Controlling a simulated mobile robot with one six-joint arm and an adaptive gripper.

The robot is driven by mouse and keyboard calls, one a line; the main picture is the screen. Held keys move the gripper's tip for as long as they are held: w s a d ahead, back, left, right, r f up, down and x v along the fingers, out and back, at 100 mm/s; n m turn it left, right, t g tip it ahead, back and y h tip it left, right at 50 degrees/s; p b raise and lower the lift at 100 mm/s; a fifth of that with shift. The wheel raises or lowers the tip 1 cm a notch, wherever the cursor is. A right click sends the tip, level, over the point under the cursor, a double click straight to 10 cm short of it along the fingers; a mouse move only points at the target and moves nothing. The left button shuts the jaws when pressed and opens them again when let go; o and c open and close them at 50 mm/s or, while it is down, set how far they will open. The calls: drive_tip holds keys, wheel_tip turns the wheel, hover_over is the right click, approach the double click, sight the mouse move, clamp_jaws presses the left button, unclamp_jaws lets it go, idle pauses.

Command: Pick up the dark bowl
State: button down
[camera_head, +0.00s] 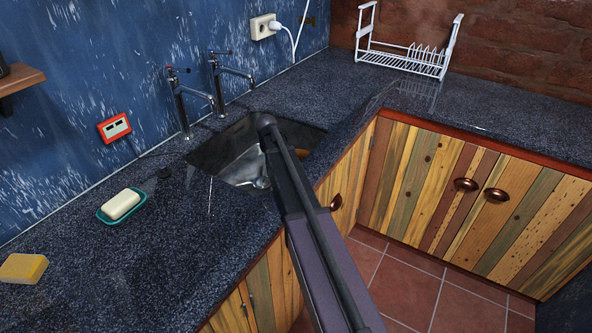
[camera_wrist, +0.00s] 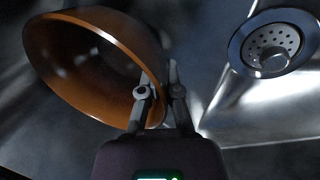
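The bowl (camera_wrist: 85,65), dark outside and orange-brown inside, lies tilted in the wrist view, its open side facing the camera. In the head view a brown part of it (camera_head: 297,134) shows in the sink, to the right of my arm, which hides the rest. My gripper (camera_wrist: 161,76) is at the bowl's right rim, with one finger inside and the other outside. The fingers are close together and look shut on the bowl's wall. Whether the bowl touches the sink floor is unclear.
The metal sink (camera_head: 226,160) has a drain (camera_wrist: 271,49) to the right of the bowl. Two taps (camera_head: 181,103) stand behind it.

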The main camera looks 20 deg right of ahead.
drive_tip(key=shift+r, duration=0.15)
idle(0.3)
wheel_tip(320, 180, up, 10)
drive_tip(key=p, duration=1)
idle(0.6)
